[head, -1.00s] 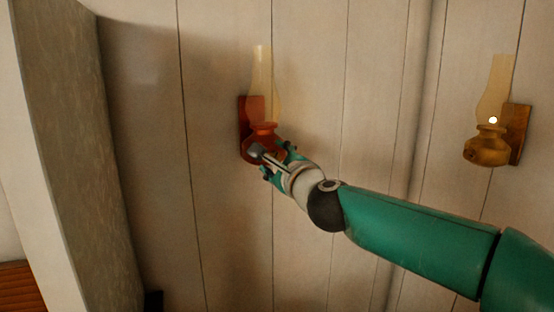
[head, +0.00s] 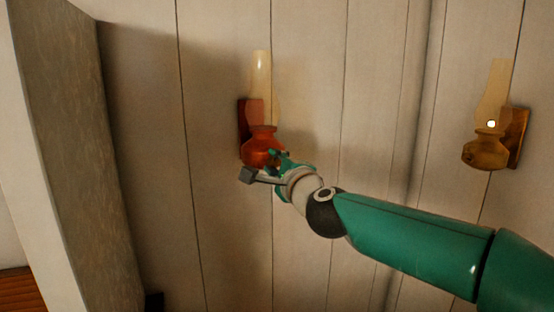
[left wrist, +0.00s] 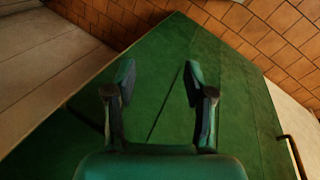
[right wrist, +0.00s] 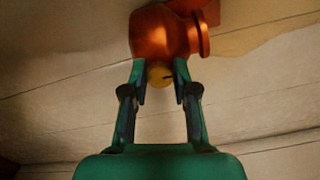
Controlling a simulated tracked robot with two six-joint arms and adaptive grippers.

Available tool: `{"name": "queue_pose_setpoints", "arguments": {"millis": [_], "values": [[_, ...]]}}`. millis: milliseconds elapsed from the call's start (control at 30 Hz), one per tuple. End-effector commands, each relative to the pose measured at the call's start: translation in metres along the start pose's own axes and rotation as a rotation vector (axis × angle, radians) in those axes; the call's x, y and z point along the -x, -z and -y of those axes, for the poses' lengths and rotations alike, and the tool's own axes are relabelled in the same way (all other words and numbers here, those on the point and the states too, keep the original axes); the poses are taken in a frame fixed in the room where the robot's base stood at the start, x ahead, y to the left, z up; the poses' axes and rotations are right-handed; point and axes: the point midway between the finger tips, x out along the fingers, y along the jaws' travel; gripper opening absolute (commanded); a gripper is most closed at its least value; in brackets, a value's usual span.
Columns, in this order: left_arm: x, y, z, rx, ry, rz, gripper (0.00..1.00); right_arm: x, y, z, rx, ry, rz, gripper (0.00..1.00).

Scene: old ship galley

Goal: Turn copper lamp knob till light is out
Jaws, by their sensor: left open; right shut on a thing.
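The copper lamp (head: 262,146) hangs on the wall left of centre in the head view, with a pale glass chimney (head: 262,85) above its reddish body. No bright flame point shows in its chimney. In the right wrist view the copper body (right wrist: 160,33) is at the top, with a small round yellowish knob (right wrist: 160,77) sticking out toward me. My right gripper (head: 268,163) is at the lamp's lower front, its fingers shut on the knob from both sides. In the head view the gripper hides the knob. My left gripper (left wrist: 160,85) is open and empty, outside the head view.
A brass lamp (head: 486,150) with a bright flame point hangs on the wall at right, clear of my right arm. A post (head: 62,150) stands at far left. The left wrist view shows a green surface (left wrist: 155,60) behind the open fingers and brown tiles (left wrist: 270,30).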

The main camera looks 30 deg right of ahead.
Motion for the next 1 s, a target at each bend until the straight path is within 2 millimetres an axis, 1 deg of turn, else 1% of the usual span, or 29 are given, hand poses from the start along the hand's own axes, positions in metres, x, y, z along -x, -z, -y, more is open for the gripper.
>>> {"name": "queue_pose_setpoints", "arguments": {"millis": [33, 100, 333, 367, 500, 833, 933, 1000], "values": [[0.003, 0.000, -0.001, 0.000, 0.000, 0.000, 0.54, 0.000, -0.001, -0.002, 0.041, -0.007, 0.002, 0.00], [0.003, 0.000, -0.001, 0.000, 0.000, 0.000, 0.54, 0.000, -0.001, -0.003, 0.073, -0.008, 0.003, 0.00], [0.002, 0.000, -0.001, 0.000, 0.000, 0.000, 0.54, 0.000, -0.001, -0.005, 0.076, -0.009, 0.004, 0.00], [0.002, 0.000, -0.001, 0.000, 0.000, 0.000, 0.54, 0.000, -0.001, -0.005, 0.075, -0.009, 0.004, 0.30], [0.002, 0.000, -0.001, 0.000, 0.000, 0.000, 0.54, 0.000, -0.001, -0.004, 0.074, -0.008, 0.003, 0.53], [0.003, 0.000, -0.001, 0.000, 0.000, 0.000, 0.54, 0.001, 0.000, -0.002, 0.072, -0.003, 0.001, 0.54], [0.003, 0.000, -0.001, 0.000, 0.000, 0.000, 0.54, 0.007, 0.000, -0.001, 0.072, -0.002, 0.002, 0.54], [0.003, 0.000, -0.001, 0.000, 0.000, 0.000, 0.54, 0.015, 0.000, -0.001, 0.072, -0.002, 0.002, 0.54]]}}
